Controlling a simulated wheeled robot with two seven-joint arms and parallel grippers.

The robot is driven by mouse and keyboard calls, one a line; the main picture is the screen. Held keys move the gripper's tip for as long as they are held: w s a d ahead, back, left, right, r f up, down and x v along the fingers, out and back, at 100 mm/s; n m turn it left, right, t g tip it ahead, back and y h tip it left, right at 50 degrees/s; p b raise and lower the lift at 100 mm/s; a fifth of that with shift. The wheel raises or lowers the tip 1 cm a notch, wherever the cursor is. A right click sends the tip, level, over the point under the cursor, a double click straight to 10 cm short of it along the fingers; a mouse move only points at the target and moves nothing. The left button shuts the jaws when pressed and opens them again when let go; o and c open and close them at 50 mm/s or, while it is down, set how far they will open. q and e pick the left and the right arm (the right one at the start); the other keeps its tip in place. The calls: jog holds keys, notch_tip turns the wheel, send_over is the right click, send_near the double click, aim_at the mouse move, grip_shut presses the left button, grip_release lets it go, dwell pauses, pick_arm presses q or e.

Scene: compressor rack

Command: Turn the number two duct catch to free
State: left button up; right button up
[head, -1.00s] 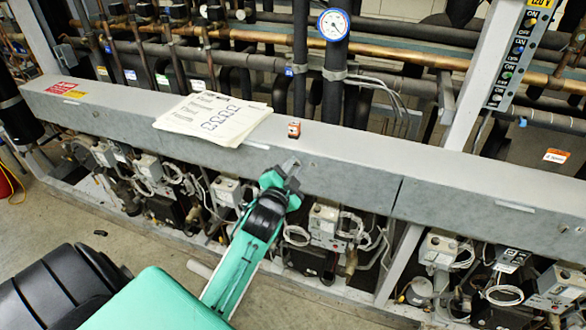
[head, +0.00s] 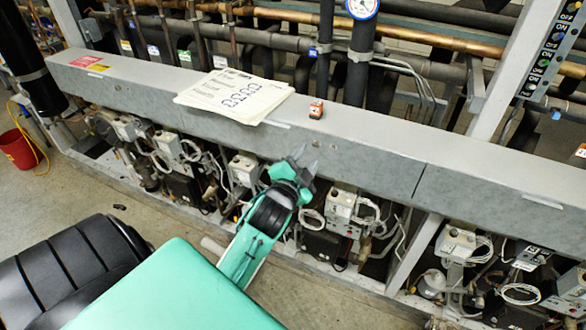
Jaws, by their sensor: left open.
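The long grey duct (head: 370,155) runs across the rack from upper left to lower right. Pale flat strips show on it, one below the papers (head: 277,125) and one at the right (head: 542,200). I cannot tell which fitting is the number two catch, nor its position; a small dark fitting (head: 317,138) on the front face is too small to make out. My left gripper (head: 306,162) is open and empty, its fingertips in front of the duct's lower front face, just below that fitting. I cannot tell whether it touches. My right gripper is not in view.
Valves and cables (head: 345,207) crowd beneath. A red bucket (head: 20,148) stands on the floor at left.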

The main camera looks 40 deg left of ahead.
pick_arm(q)
jog(key=b+v, duration=0.2)
jog(key=v, duration=0.7)
jog(key=shift+s+b, duration=0.3)
jog(key=shift+b, duration=0.05)
jog(key=w+d+f+g+h, duration=0.1)
jog(key=w+f+g, duration=0.1)
jog(key=f, duration=0.9)
jog(key=w+d+f+g+h, duration=0.1)
jog(key=w+f+g, duration=0.1)
jog(key=f, duration=0.9)
jog(key=s+d+f+n+g+h, duration=0.1)
jog(key=s+d+f+g, duration=0.15)
jog(key=f, duration=0.95)
jog(key=s+d+f+n+g+h, duration=0.15)
jog(key=s+f, duration=0.25)
jog(key=f, duration=0.7)
jog(key=s+d+f+g, duration=0.2)
jog(key=s+f+g, duration=0.2)
jog(key=s+f, duration=1.25)
jog(key=s+f+n+g, duration=0.1)
jog(key=s+f+g, duration=0.1)
jog(key=s+f, duration=0.3)
jog(key=s+a+f+n+g, duration=0.1)
jog(key=s+f, duration=0.4)
jog(key=s, duration=0.8)
jog(key=shift+f+g, duration=0.3)
jog(key=shift+g, duration=0.4)
jog(key=shift+n, duration=0.25)
